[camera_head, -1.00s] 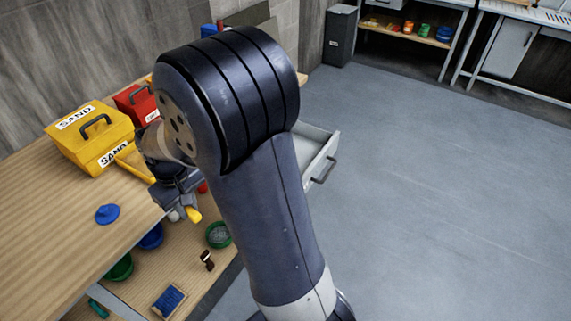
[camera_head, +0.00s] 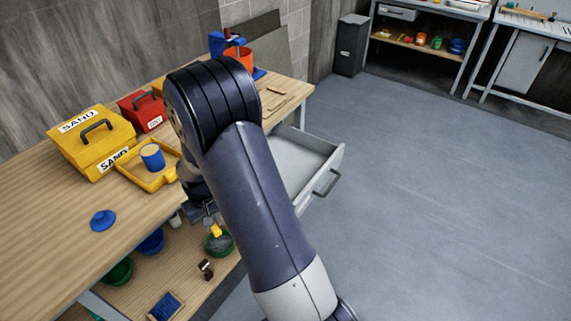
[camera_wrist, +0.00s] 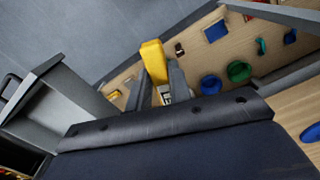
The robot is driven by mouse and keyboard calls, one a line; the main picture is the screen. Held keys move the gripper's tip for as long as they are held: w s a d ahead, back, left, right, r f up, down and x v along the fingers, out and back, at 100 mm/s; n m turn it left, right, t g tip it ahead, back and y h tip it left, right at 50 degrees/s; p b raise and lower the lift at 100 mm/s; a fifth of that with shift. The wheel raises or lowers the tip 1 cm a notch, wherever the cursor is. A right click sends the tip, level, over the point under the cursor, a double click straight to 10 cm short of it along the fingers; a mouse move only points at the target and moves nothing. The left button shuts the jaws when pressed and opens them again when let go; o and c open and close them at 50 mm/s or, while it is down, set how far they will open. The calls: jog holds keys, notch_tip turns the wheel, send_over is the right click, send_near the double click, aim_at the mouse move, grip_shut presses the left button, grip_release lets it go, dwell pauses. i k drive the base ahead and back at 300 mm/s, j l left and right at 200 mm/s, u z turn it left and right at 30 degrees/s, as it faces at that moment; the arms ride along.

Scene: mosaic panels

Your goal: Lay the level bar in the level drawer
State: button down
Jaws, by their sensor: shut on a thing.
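The level bar (camera_head: 216,231) is yellow, and only one end of it shows below my gripper (camera_head: 210,217) in the head view. In the wrist view the bar (camera_wrist: 153,60) sticks out between the two dark fingers of my gripper (camera_wrist: 160,86), which is shut on it. The level drawer (camera_head: 322,178) is a light grey drawer pulled open under the bench, right of my arm; the part of its floor that shows is bare. In the wrist view the drawer (camera_wrist: 40,108) lies to the left of the bar. The bar is outside the drawer, beside the bench front.
The shelf below holds green and blue bowls. The floor at right is clear.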

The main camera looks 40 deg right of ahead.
aim_at(296, 176)
jog(key=i+l, duration=0.1)
jog(key=l, duration=0.4)
jog(key=i+l, duration=0.1)
jog(key=l, duration=0.45)
jog(key=i+l, duration=0.1)
jog(key=l, duration=0.4)
jog(key=i+l, duration=0.1)
jog(key=l, duration=0.45)
